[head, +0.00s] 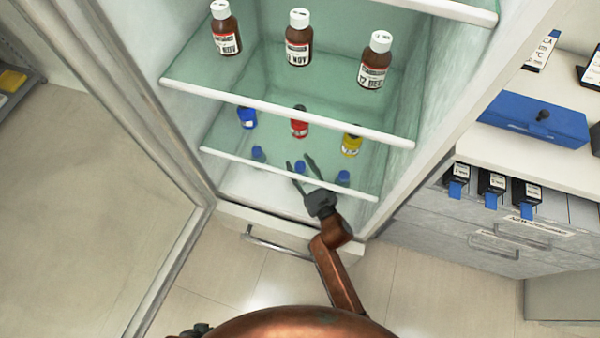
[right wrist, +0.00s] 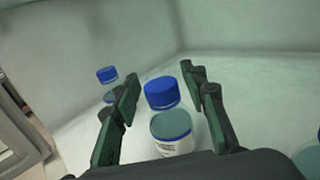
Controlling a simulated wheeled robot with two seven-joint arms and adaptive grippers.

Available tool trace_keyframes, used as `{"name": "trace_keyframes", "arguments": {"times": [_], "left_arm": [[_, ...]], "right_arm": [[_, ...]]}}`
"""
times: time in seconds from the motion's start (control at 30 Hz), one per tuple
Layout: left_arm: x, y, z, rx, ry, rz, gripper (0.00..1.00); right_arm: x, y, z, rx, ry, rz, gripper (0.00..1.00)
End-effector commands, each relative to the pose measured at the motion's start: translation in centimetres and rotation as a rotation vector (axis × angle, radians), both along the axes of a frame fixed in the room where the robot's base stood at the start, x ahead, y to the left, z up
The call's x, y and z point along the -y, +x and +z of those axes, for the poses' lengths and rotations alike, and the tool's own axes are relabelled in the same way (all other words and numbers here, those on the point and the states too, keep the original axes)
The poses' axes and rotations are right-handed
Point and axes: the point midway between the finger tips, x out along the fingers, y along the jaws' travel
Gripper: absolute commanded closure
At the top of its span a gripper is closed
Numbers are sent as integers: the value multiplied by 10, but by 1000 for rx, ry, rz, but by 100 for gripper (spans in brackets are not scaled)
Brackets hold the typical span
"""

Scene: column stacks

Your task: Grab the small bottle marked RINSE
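Three small blue-capped bottles stand on the fridge's lowest level: a left one (head: 258,154), a middle one (head: 300,167) and a right one (head: 343,178). Their labels are too small to read, so I cannot tell which says RINSE. My right gripper (head: 299,162) reaches in at the middle bottle. In the right wrist view its fingers (right wrist: 160,80) are open, one on each side of a blue-capped bottle (right wrist: 162,93) with a white label; no grip on it shows. A dark part at the head view's bottom edge may be my left gripper (head: 194,330).
Above are a shelf edge (head: 290,174) and a higher shelf (head: 285,112). Blue (head: 247,118), red (head: 299,122) and yellow (head: 351,144) containers stand behind, brown bottles (head: 299,38) higher up. Another blue-capped bottle (right wrist: 107,75) stands left in the right wrist view.

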Motion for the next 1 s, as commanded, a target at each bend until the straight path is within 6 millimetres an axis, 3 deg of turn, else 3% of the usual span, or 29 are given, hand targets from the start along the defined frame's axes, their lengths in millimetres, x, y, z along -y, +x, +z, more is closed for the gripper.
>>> {"name": "trace_keyframes", "arguments": {"times": [0.53,1.0], "left_arm": [[0,0,0,0,0,0,60],[0,0,0,-1,1,0,60]], "right_arm": [[1,0,0,0,0,-1,100],[0,0,1,1,0,0,100]]}}
